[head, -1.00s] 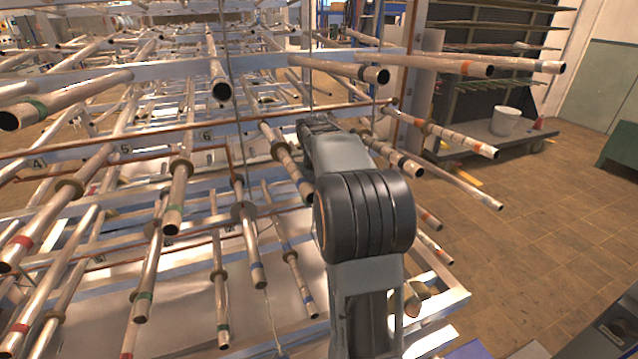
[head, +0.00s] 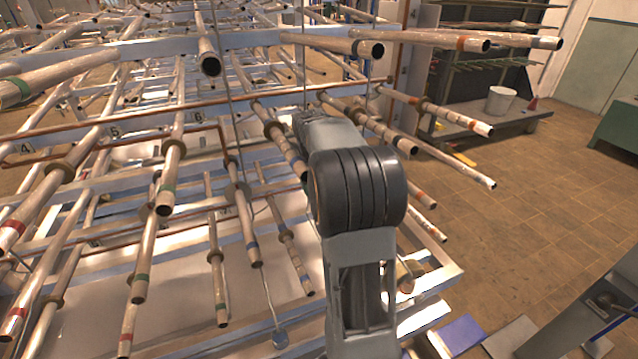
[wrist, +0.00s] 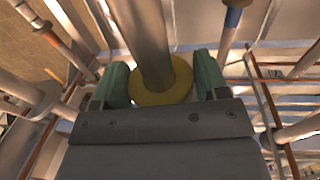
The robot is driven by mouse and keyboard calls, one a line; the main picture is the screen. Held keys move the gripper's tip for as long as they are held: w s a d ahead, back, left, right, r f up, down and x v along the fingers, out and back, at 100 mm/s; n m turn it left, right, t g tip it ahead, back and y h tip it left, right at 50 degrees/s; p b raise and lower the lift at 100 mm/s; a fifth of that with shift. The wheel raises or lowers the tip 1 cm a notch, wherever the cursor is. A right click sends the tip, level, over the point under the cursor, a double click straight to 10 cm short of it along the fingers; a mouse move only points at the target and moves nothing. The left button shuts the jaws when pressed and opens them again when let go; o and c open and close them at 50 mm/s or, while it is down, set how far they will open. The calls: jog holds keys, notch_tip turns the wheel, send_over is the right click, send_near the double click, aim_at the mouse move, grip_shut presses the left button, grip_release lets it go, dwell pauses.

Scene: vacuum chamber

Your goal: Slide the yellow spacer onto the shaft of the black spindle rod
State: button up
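The yellow spacer (wrist: 181,88) is a ring between the two green fingers of my gripper (wrist: 162,84) in the wrist view. Both fingers appear to touch its sides, so the gripper looks shut on it. A grey metallic rod (wrist: 143,35) comes down from the top of the wrist view and narrows to the ring's middle. The ring appears to be around this rod, but the far side is hidden. No black marking shows on that rod, so I cannot confirm it is the black spindle rod. In the head view my arm hides the gripper and spacer.
Many rods with coloured bands stick out from a metal rack (head: 443,277). One rod with a dark band (head: 335,45) is above my arm. Neighbouring rods (wrist: 228,28) lie close on both sides in the wrist view. Open tiled floor (head: 520,200) is at the right.

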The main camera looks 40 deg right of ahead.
jog(key=c, duration=0.5)
jog(key=shift+w, duration=0.1)
jog(key=shift+c, duration=0.2)
jog(key=shift+w+d, duration=0.1)
jog(key=shift+w+d+p, duration=0.1)
jog(key=shift+w+p, duration=0.4)
jog(key=shift+p, duration=0.15)
jog(key=o, duration=1)
jog(key=shift+o, duration=0.2)
jog(key=r, duration=0.4)
jog(key=a+r, duration=0.1)
jog(key=r, duration=0.6)
jog(key=shift+w+a+r+p, duration=0.15)
jog(key=shift+a+r+p, duration=0.1)
jog(key=shift+r+p, duration=0.15)
